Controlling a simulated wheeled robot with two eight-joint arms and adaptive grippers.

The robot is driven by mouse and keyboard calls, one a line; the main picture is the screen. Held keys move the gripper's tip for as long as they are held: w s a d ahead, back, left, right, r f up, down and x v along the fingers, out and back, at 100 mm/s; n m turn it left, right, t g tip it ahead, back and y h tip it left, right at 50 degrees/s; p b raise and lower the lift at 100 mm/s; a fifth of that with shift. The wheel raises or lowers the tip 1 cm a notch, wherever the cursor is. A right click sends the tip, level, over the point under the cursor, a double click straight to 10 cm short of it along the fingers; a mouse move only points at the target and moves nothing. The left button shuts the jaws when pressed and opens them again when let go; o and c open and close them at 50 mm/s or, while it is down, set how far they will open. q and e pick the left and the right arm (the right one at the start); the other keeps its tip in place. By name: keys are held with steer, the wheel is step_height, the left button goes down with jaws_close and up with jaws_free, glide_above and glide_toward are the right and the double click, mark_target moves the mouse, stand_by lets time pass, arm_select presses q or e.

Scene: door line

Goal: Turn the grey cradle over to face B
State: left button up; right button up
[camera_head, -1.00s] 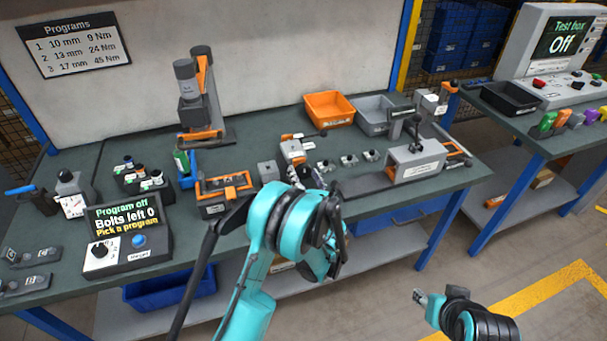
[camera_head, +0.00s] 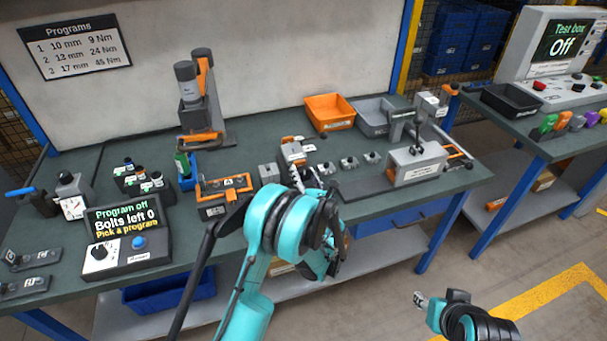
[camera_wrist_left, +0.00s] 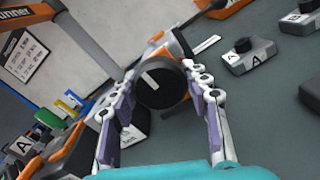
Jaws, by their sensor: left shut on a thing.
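The grey cradle (camera_head: 293,151), a small grey block with orange parts, stands at the middle of the bench in the head view. In the left wrist view its round black knob (camera_wrist_left: 161,86) with a white line fills the space between my fingers. My left gripper (camera_wrist_left: 160,92) is shut on this knob, a finger on each side. Orange and grey parts show behind the knob. I cannot read which face letter is up. My right gripper (camera_head: 421,299) is at the lower right, away from the bench, its jaws too small to judge.
Several small grey knobbed blocks (camera_head: 348,163) lie right of the cradle. An orange fixture (camera_head: 224,187) stands to its left and a grey clamp station (camera_head: 416,168) to its right. An orange bin (camera_head: 330,110) and a grey bin (camera_head: 373,120) stand behind.

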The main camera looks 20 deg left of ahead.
arm_select(q)
steer(key=n, duration=1.1)
steer(key=shift+n, duration=0.3)
steer(key=n, duration=0.4)
steer(key=shift+n, duration=0.3)
steer(key=n, duration=0.4)
steer(key=shift+n, duration=0.3)
steer(key=n, duration=0.3)
steer(key=shift+n, duration=0.3)
steer(key=n, duration=0.4)
steer(key=shift+r+n, duration=0.1)
steer(key=shift+n, duration=1.7)
